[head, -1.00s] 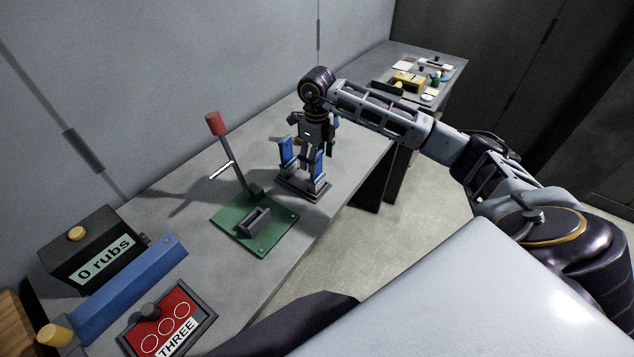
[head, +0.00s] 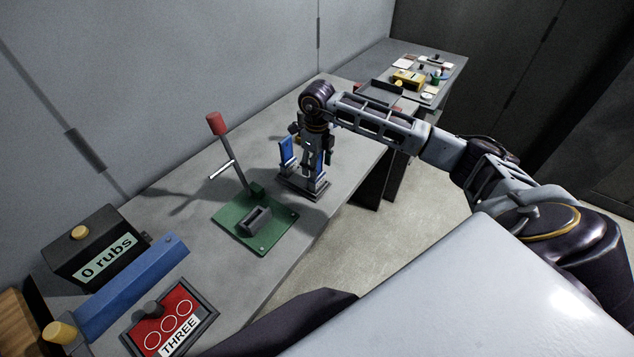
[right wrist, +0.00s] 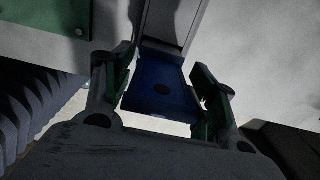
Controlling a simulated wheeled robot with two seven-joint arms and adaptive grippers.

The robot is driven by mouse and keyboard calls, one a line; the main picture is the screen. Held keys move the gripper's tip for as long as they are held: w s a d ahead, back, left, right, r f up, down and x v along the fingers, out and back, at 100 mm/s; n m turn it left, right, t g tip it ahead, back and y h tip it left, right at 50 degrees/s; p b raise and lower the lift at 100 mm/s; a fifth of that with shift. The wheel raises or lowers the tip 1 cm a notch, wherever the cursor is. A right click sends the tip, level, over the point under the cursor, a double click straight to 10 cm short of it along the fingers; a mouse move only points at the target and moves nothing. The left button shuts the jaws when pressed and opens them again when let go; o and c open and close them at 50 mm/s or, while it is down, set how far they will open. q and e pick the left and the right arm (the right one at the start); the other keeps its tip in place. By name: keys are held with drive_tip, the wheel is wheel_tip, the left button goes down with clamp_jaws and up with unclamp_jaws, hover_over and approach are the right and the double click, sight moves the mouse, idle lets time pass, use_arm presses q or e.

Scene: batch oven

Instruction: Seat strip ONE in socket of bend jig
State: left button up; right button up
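The bend jig is a green plate (head: 228,223) with a grey socket block (head: 256,219), empty as far as I see, and a red-handled lever (head: 215,124). Behind it a dark grey stand (head: 304,190) holds two upright blue strips, a left one (head: 286,152) and a right one (head: 311,164). No number is readable on them. My right gripper (head: 314,150) is over the right strip. In the right wrist view, the gripper's green-padded fingers (right wrist: 164,95) stand apart on either side of a blue strip (right wrist: 158,72), with a gap visible at the right finger. My left gripper is out of view.
At the near left are a black "0 rubs" box (head: 92,250), a long blue block (head: 130,278) and a red "THREE" panel (head: 168,322). A second table (head: 447,68) at the back carries small items. Bare bench lies around the jig.

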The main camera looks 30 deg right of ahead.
clamp_jaws()
drive_tip(key=shift+r, duration=0.15)
drive_tip(key=shift+r+b, duration=1)
drive_tip(key=shift+r, duration=3.9)
